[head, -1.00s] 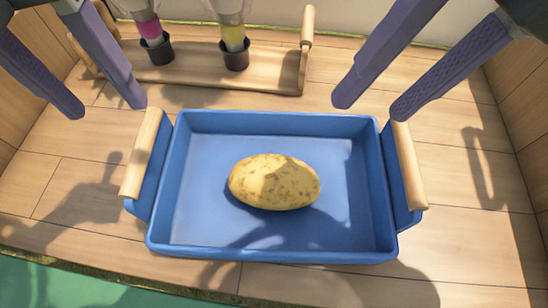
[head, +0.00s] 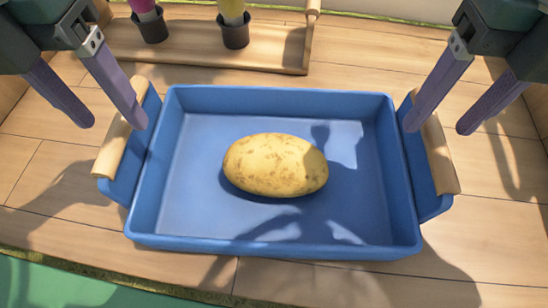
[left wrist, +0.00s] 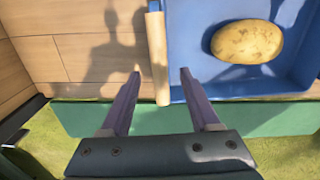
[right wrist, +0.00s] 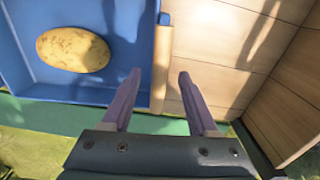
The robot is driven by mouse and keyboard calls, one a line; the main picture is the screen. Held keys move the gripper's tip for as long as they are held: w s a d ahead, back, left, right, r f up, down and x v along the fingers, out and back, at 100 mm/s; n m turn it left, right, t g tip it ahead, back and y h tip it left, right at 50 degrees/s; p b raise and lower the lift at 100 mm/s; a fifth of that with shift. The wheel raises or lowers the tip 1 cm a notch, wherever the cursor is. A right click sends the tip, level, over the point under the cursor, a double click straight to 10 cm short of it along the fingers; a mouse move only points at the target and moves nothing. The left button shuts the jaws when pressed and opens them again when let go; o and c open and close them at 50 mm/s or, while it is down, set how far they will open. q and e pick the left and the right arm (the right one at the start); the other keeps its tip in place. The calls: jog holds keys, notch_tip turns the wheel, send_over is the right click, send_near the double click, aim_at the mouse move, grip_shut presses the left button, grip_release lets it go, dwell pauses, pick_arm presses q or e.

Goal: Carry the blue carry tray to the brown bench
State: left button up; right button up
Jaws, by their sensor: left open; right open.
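The blue carry tray (head: 275,246) sits on a wooden plank surface with a potato (head: 276,165) lying in it. It has a wooden handle at each side, the left handle (head: 119,140) and the right handle (head: 437,150). My left gripper (head: 114,122) is open above the left handle; in the left wrist view that handle (left wrist: 157,60) shows between the open fingers. My right gripper (head: 436,128) is open above the right handle; in the right wrist view that handle (right wrist: 162,65) shows between the fingers. Neither gripper is closed on anything.
A wooden caddy (head: 190,48) behind the tray holds two dark pots with a pink and a yellow item. Wooden walls (right wrist: 290,110) stand at the sides. Green ground (head: 60,285) lies along the front edge. I cannot pick out a brown bench apart from this wooden surface.

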aim_at(115, 124)
pick_arm(q)
jog(key=shift+f, duration=2.8)
pick_arm(e)
jog(key=shift+f, duration=2.8)
pick_arm(q)
grip_shut()
pick_arm(e)
grip_shut()
pick_arm(q)
jog(key=shift+r, duration=0.1)
pick_arm(e)
jog(key=shift+r, duration=0.1)
